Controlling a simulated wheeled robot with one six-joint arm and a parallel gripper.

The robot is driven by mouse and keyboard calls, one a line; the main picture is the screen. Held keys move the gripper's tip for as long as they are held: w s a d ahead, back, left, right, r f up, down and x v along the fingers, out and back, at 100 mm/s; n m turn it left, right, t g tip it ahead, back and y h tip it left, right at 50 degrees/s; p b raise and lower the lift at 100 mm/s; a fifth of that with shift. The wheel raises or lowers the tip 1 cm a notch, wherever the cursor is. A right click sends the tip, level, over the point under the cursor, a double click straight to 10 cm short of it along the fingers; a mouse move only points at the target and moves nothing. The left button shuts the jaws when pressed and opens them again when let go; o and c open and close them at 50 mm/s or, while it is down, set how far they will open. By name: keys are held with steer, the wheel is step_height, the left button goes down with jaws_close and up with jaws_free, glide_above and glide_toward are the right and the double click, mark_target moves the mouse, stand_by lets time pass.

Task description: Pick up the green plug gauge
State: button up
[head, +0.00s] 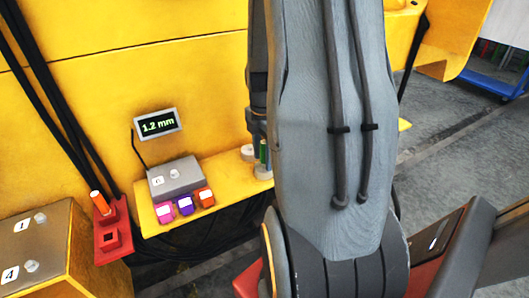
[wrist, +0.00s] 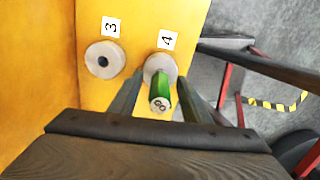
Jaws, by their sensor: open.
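The green plug gauge (wrist: 159,95) stands in the round grey holder (wrist: 152,64) beside label 4 in the wrist view. Its end with small round marks faces the camera. In the head view the gauge (head: 263,151) is a thin green strip at the left edge of my arm, partly hidden. My gripper (wrist: 160,82) is open, with one dark finger on each side of the gauge. Whether either finger touches it I cannot tell.
An empty holder (wrist: 104,60) with label 3 is left of the gauge. The yellow ledge (head: 222,180) also carries a grey box (head: 176,174) and pink, purple and orange blocks. A display (head: 158,124) reads 1.2 mm. A red holder (head: 108,220) bears an orange plug (head: 100,201).

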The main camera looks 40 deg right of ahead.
mark_target(263, 142)
steer(key=shift+f, duration=0.2)
jaws_close()
steer(key=shift+r, duration=0.15)
step_height(263, 142, up, 9)
steer(key=shift+r+b, duration=0.1)
steer(key=shift+b, duration=0.85)
steer(key=shift+f+b, duration=1.3)
steer(key=shift+f, duration=2.3)
